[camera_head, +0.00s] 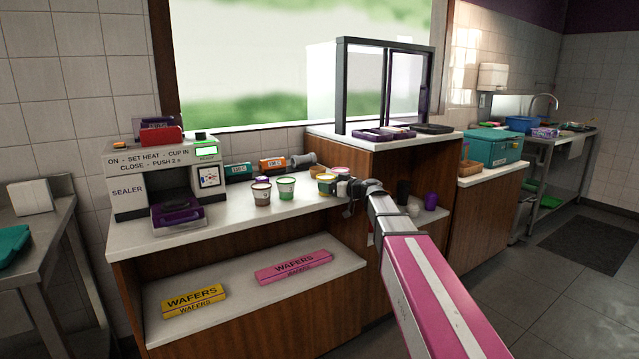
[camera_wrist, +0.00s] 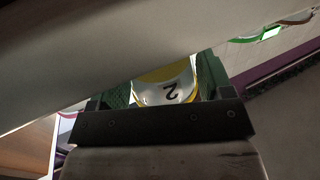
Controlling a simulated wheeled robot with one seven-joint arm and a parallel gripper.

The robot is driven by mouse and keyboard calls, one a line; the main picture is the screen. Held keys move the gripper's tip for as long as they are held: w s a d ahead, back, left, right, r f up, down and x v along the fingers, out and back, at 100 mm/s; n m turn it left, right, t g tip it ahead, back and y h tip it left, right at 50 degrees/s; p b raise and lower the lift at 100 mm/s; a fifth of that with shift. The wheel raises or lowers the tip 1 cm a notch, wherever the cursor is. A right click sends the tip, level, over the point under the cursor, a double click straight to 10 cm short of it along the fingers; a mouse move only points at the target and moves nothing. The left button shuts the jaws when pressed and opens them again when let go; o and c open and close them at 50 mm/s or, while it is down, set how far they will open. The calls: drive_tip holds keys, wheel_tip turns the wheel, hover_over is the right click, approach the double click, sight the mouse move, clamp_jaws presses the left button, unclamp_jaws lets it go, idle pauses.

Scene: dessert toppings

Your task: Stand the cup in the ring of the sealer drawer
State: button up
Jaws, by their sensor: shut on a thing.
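The sealer (camera_head: 160,178) stands at the left end of the white counter. Its drawer (camera_head: 177,213) is pulled out at the front, dark purple; its ring is too small to make out clearly. My gripper (camera_head: 343,187) is over the right part of the counter, shut on a yellow-and-white cup (camera_head: 327,184). In the wrist view the cup (camera_wrist: 168,86) sits between the fingers and shows an upside-down "2". Part of the cup is hidden by my gripper in both views.
Two other cups, brown-marked (camera_head: 261,192) and green-marked (camera_head: 285,188), stand on the counter (camera_head: 235,225) between sealer and gripper. Small boxes (camera_head: 272,164) line the wall behind. A raised cabinet with a glass case (camera_head: 384,90) stands right. Wafer boxes (camera_head: 293,267) lie on the lower shelf.

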drive_tip(key=shift+r+x, duration=0.1)
drive_tip(key=shift+x, duration=1.05)
drive_tip(key=shift+r+x, duration=0.15)
drive_tip(key=shift+x, duration=1.05)
drive_tip(key=shift+f, duration=0.2)
drive_tip(key=o, duration=1)
